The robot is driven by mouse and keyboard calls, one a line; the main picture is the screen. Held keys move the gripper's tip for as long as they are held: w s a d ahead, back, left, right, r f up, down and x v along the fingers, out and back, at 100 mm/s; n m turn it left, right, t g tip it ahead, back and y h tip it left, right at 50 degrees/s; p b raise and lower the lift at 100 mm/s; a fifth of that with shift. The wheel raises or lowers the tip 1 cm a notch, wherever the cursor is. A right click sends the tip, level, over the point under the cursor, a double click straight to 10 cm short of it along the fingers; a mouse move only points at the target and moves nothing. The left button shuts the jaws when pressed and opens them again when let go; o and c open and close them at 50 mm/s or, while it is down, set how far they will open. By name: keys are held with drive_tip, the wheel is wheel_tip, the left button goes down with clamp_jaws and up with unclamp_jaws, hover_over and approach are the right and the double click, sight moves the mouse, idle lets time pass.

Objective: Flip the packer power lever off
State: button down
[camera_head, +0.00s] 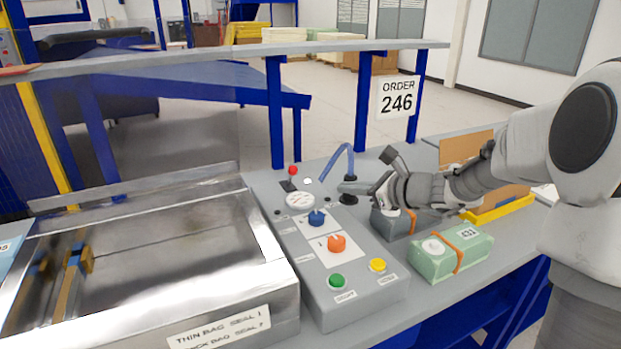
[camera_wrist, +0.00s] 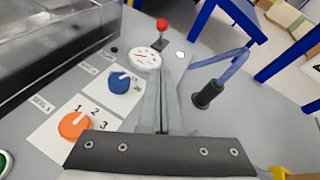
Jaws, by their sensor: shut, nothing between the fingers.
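A small lever with a red ball knob (camera_head: 291,171) stands on a dark base at the back of the grey control panel (camera_head: 330,290). It also shows at the top of the wrist view (camera_wrist: 162,24), beyond my fingertips. I cannot read a label that names it. My gripper (camera_head: 343,188) is shut and empty, to the right of the lever and apart from it. In the wrist view the closed fingers (camera_wrist: 163,78) point toward the gauge and the lever behind it.
A round white gauge (camera_head: 300,200), a blue knob (camera_head: 317,218) and an orange knob (camera_head: 337,243) sit in front of the lever. A bent blue tube (camera_wrist: 228,65) rises right of my fingers. A green strapped block (camera_head: 450,252) lies right of the panel.

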drive_tip(key=b, duration=0.1)
approach(290, 177)
drive_tip(key=f, duration=0.3)
drive_tip(key=shift+w+d, duration=0.2)
drive_tip(key=shift+w, duration=0.2)
drive_tip(key=shift+w+a+r, duration=0.65)
drive_tip(key=shift+w+a, duration=0.05)
drive_tip(key=shift+a, duration=0.2)
drive_tip(key=shift+w+a+r, duration=0.25)
drive_tip(key=shift+w+a, duration=0.1)
drive_tip(key=shift+a, duration=0.1)
drive_tip(key=shift+r+p, duration=0.15)
drive_tip(key=shift+p, duration=0.4)
drive_tip(key=shift+w+r+p, duration=0.1)
drive_tip(key=shift+r+p, duration=0.1)
drive_tip(key=shift+p, duration=0.65)
drive_tip(key=shift+f, duration=0.1)
drive_tip(key=shift+p, duration=0.4)
drive_tip(key=shift+w, duration=0.1)
